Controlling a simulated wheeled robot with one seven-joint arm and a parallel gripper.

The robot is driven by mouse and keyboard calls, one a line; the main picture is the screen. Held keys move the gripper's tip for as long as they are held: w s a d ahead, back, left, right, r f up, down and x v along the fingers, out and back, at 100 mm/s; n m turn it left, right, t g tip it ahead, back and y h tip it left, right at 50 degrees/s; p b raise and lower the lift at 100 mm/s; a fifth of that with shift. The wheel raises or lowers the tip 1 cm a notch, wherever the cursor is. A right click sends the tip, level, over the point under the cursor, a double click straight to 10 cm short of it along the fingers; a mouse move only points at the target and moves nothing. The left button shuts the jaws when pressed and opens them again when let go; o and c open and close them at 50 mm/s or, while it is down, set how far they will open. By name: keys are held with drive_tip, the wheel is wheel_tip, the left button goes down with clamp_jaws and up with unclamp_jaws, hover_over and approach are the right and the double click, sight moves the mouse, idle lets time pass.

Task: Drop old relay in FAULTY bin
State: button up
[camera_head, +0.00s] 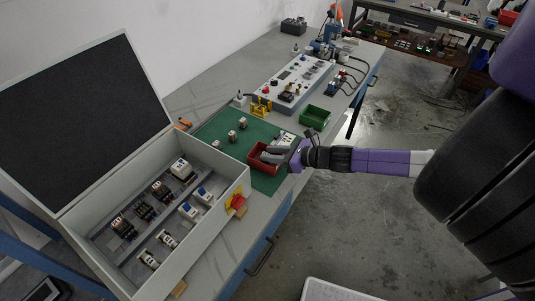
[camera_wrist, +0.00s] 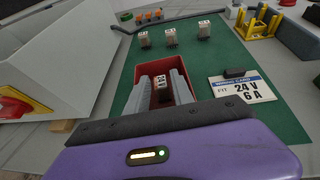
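The red bin (camera_head: 263,171) stands on the green mat, in front of the open cabinet's right side. It also shows in the wrist view (camera_wrist: 117,70). My gripper (camera_head: 270,154) is over this bin with its fingers pointing down into it. In the wrist view my gripper (camera_wrist: 160,82) has its two grey fingers apart. A small pale relay (camera_wrist: 160,81) with a dark mark on its face is between the fingers, low inside the red bin. I see slight gaps beside it, so the fingers look clear of it. The bin's near wall is hidden by my gripper.
Three relays (camera_wrist: 170,37) stand on the green mat (camera_wrist: 232,60) behind the bin. A wiring card (camera_wrist: 242,89) reading 24 V 6 A lies to the right. The open cabinet (camera_head: 222,205) with its red-yellow switch (camera_head: 236,202) is left; a green bin (camera_head: 313,116) is further back.

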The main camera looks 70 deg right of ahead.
drive_tip(key=b+v, duration=0.1)
drive_tip(key=v, duration=0.8)
drive_tip(key=shift+s, duration=0.25)
drive_tip(key=shift+s+a+r, duration=0.1)
drive_tip(key=shift+s+r, duration=0.05)
drive_tip(key=shift+s, duration=0.1)
drive_tip(key=shift+s+a, duration=0.2)
drive_tip(key=shift+s, duration=0.05)
drive_tip(key=s+a+m+y, duration=0.1)
drive_tip(key=s+a+m, duration=0.2)
drive_tip(key=a+m, duration=0.6)
drive_tip(key=s+a+m+y, duration=0.1)
drive_tip(key=s+a+m, duration=0.3)
drive_tip(key=a+m, duration=0.55)
drive_tip(key=a+r+m, duration=0.5)
drive_tip(key=a+m, duration=0.3)
drive_tip(key=a, duration=0.1)
drive_tip(key=w+a+r+m+t, duration=0.1)
drive_tip(key=a+r+m, duration=0.4)
drive_tip(key=a+m, duration=0.3)
drive_tip(key=shift+w+a+t, duration=0.2)
drive_tip(key=shift+a+t, duration=0.1)
drive_tip(key=shift+a, duration=0.4)
drive_tip(key=shift+b, duration=0.3)
